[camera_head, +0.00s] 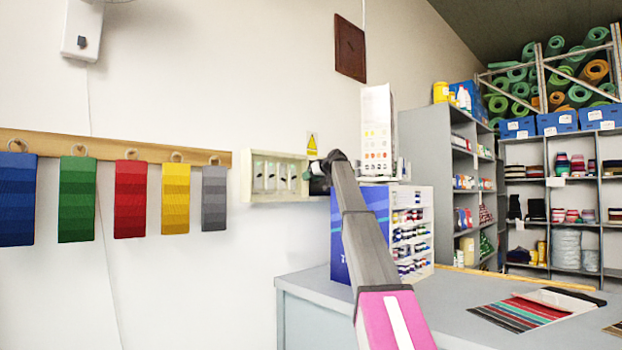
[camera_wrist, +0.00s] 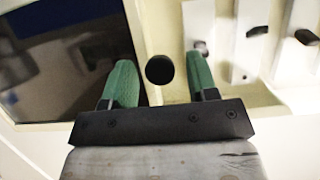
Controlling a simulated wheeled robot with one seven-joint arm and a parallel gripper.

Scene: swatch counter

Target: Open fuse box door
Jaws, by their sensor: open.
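The cream fuse box (camera_head: 247,178) hangs on the wall in the head view, with several white switches showing at its front. I cannot clearly tell the door panel from the frame. My gripper (camera_head: 318,168) is at the box's right end, partly hidden by my arm. In the wrist view my gripper (camera_wrist: 161,88) is open, with green fingertips apart. A round black knob (camera_wrist: 160,70) shows between the fingertips, and I see no finger touching it. White switches (camera_wrist: 250,38) with black levers are to the right of the fingers.
A row of colour swatches (camera_head: 131,198) hangs from a wooden rail left of the box. A blue-and-white display box (camera_head: 413,205) stands on the grey counter (camera_head: 440,300) to the right. A yellow warning sign (camera_head: 312,143) is on the wall nearby.

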